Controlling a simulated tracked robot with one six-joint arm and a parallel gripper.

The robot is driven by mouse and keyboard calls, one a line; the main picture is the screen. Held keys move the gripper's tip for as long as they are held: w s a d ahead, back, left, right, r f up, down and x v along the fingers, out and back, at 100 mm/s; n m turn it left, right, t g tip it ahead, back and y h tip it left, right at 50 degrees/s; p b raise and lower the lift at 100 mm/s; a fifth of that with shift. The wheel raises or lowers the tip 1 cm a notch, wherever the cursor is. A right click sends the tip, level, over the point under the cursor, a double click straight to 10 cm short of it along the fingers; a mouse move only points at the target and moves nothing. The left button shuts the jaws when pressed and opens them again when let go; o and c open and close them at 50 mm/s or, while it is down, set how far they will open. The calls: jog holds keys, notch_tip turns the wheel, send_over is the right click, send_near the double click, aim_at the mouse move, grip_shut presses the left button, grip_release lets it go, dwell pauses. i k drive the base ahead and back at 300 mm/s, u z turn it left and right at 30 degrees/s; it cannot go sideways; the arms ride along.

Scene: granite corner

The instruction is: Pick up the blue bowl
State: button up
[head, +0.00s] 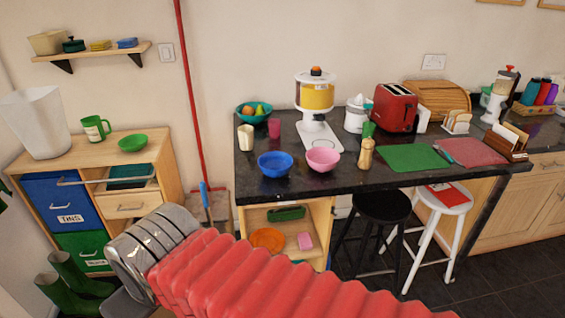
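The blue bowl (275,166) stands upright on the dark granite counter (345,172), near its front left edge. A pink bowl (323,160) stands just right of it. My arm, in a red ribbed sleeve, reaches across the lower part of the view. Its grey metal end with my gripper (150,248) is at the lower left, in front of the wooden cabinet and well apart from the blue bowl. Its fingers cannot be made out, so I cannot tell whether it is open or shut.
A cream cup (246,138), a pink cup (274,128) and a teal fruit bowl (247,115) stand behind the blue bowl. A white dispenser (316,105) is behind the pink bowl. A red pipe (189,90) runs down the wall. Stools (384,206) stand at the counter's front.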

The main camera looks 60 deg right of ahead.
aim_at(273, 164)
jog(key=z, duration=0.65)
jog(key=i, duration=0.95)
jog(key=z, duration=0.4)
